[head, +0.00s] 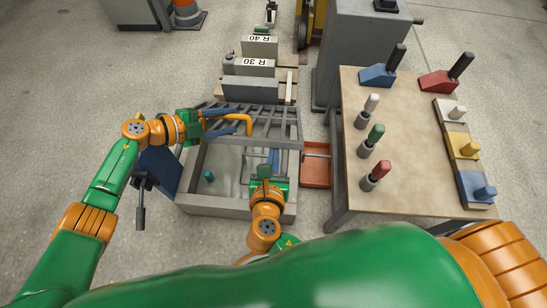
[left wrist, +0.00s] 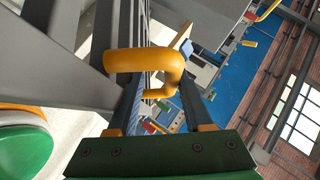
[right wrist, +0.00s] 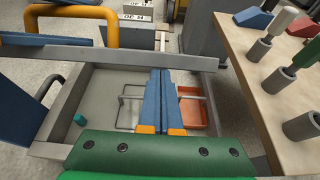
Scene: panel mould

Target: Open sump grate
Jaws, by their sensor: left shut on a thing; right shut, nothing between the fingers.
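The sump grate (head: 270,122), a dark grid of bars, stands raised and tilted at the back of the grey sump box (head: 240,210). Its yellow bent handle (head: 246,124) is held by my left gripper (head: 228,122), shut on it. In the left wrist view the yellow handle (left wrist: 140,60) lies between the fingers, with grate bars at left. My right gripper (head: 268,168) is shut and empty above the sump's right part. In the right wrist view its fingertips (right wrist: 160,75) touch each other. A teal cylinder (head: 209,176) stands on the sump floor at left.
A red tray (head: 316,175) lies right of the sump. A table (head: 410,150) with coloured handles stands further right. Weights marked R 30 (head: 252,68) and R 40 (head: 258,46) stand behind the grate. A wire frame (right wrist: 125,112) lies in the sump. A blue panel (head: 160,168) stands at left.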

